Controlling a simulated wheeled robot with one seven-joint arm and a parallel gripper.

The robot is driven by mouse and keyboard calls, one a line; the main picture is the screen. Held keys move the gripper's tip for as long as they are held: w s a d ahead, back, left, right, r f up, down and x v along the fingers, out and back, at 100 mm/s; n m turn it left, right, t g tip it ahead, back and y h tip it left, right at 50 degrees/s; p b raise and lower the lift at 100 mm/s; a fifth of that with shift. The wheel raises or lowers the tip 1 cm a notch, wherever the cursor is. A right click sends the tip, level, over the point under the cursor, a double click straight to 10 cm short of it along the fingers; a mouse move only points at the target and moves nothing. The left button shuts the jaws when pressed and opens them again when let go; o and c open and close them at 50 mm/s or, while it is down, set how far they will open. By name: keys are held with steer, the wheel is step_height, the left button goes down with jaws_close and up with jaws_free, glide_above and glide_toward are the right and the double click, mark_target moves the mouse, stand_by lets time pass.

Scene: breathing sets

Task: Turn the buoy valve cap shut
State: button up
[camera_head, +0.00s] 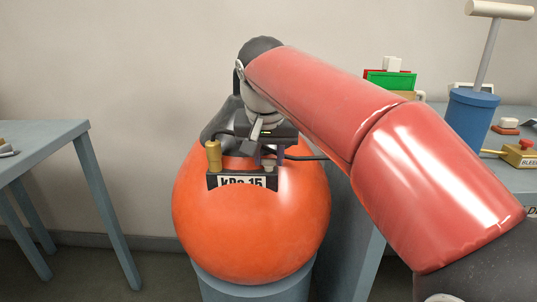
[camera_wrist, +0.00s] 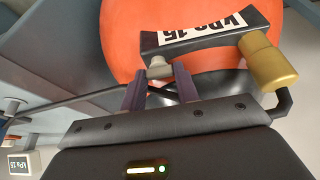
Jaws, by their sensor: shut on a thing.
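The orange buoy (camera_head: 250,230) sits on a grey-blue round stand (camera_head: 255,287). On its top is a dark bracket (camera_head: 215,181) with a plate reading "kPa 15" (camera_head: 242,181) and a brass cylinder (camera_head: 213,156) at its left end. In the wrist view the buoy (camera_wrist: 125,35), the plate (camera_wrist: 205,28) and the brass cylinder (camera_wrist: 268,62) show upside down. The small pale grey valve cap (camera_wrist: 158,68) is between the two purple fingers of my gripper (camera_wrist: 160,82), which is shut on it. In the head view my gripper (camera_head: 268,153) is above the bracket; the cap is largely hidden there.
A blue pump (camera_head: 472,117) with a T-handle, a green box (camera_head: 390,79) and a yellow block with a red knob (camera_head: 520,153) stand on the right bench. A grey-blue table (camera_head: 40,135) stands at left. A dark hose (camera_head: 308,157) runs beside my gripper.

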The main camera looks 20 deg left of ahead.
steer(key=o, duration=0.7)
steer(key=v, duration=0.7)
steer(key=shift+r, duration=0.4)
steer(key=shift+s, duration=0.15)
